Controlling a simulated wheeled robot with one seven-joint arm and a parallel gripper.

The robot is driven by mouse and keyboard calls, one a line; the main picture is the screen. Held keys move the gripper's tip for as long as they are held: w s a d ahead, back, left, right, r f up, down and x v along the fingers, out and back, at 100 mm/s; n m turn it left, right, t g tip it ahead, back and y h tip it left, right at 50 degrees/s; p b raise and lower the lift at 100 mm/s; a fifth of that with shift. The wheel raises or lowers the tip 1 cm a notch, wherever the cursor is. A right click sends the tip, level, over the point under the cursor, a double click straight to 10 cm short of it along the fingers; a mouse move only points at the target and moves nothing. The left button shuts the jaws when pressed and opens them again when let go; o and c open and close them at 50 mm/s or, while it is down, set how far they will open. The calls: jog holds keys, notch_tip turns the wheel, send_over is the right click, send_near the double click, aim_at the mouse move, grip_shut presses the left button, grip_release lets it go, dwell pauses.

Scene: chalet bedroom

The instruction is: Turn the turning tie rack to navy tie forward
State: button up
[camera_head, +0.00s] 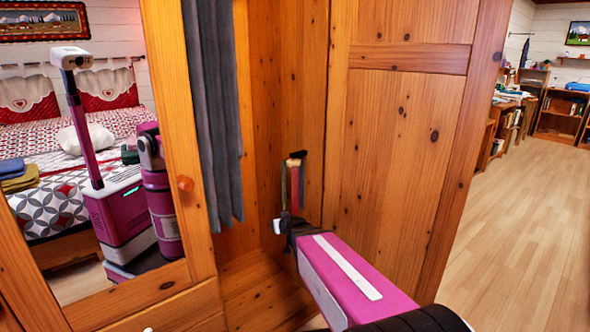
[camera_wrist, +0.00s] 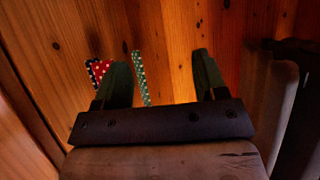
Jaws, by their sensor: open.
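The turning tie rack (camera_head: 297,156) is fixed inside the open wardrobe, with a dark top and narrow ties (camera_head: 294,185) hanging from it. My gripper (camera_head: 291,222) is just below and in front of the ties in the head view. In the wrist view my gripper (camera_wrist: 161,68) is open, its two dark fingers apart. A green dotted tie (camera_wrist: 139,75) shows between the fingers, near the left one. A red dotted tie (camera_wrist: 101,69) and a navy dotted strip (camera_wrist: 91,73) beside it show left of the left finger, partly hidden by it. I cannot tell whether anything touches.
Grey cloth (camera_head: 213,120) hangs in the wardrobe left of the rack. A mirrored door (camera_head: 185,130) with a round knob stands at left, and a wooden panel door (camera_head: 405,130) at right. A dark hanging shape (camera_wrist: 298,100) is at the wrist view's right. Open floor (camera_head: 515,220) lies beyond.

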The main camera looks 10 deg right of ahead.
jog(key=w+r+m+t+h, duration=0.2)
jog(key=w+r+t+h, duration=0.1)
jog(key=w+r+t, duration=0.5)
jog(key=m+h, duration=0.6)
jog(key=h, duration=0.5)
send_near(295, 168)
jog(key=w+f, duration=0.1)
jog(key=w, duration=0.2)
jog(key=shift+m+g, duration=0.3)
jog(key=shift+g, duration=0.1)
jog(key=x, duration=1)
jog(key=shift+d+r, duration=0.1)
jog(key=shift+r, duration=0.1)
jog(key=c, duration=0.8)
